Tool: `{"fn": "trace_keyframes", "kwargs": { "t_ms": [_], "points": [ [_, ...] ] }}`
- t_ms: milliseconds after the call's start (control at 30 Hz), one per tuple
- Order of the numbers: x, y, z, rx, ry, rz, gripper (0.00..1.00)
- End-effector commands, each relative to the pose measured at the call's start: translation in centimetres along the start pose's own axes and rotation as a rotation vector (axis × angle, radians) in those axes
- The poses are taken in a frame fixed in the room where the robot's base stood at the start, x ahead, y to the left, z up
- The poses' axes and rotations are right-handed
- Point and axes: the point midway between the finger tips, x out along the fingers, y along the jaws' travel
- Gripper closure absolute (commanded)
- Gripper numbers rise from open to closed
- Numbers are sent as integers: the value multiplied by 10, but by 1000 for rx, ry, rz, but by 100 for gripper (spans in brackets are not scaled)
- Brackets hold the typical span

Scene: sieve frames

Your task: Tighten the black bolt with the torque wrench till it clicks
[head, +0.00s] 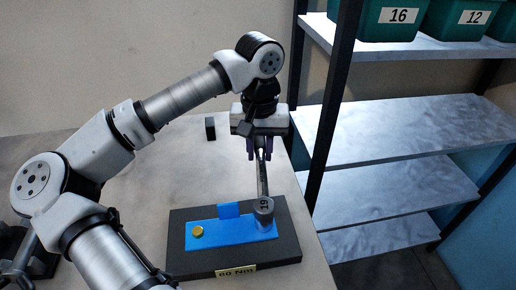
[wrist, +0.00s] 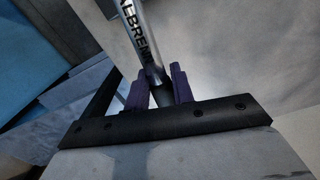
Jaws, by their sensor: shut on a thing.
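My gripper (head: 262,150) is shut on the torque wrench (head: 263,180). The wrench's metal shaft, with dark lettering, passes between my purple fingers in the wrist view (wrist: 147,48). Its head, a grey cylinder marked 19 (head: 263,207), is over the right end of a blue plate (head: 225,236). The black bolt is not visible; the wrench head covers that end of the plate. I cannot tell how the socket sits on it. A gold bolt (head: 197,231) shows at the plate's left end. The plate lies on a black base (head: 290,240) with a "60 Nm" label (head: 236,271).
A small black block (head: 210,128) stands at the back of the table (head: 185,165). A dark shelf post (head: 334,100) rises close to the right of my gripper. Shelves (head: 400,185) and green bins marked 16 (head: 398,16) and 12 (head: 474,17) are beyond it.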

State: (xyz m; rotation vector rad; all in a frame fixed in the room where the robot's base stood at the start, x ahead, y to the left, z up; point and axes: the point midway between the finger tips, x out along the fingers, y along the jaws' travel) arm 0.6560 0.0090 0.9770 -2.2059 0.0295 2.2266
Motion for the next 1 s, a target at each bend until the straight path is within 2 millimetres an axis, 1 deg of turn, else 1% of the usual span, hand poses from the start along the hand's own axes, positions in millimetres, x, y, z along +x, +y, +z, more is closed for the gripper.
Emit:
{"fn": "trace_keyframes", "kwargs": {
  "t_ms": [233,667,1000],
  "points": [
    [-1,9,0,58,1,3,100],
    [-1,10,0,71,1,3,100],
    [-1,19,0,133,1,2,100]
  ]
}}
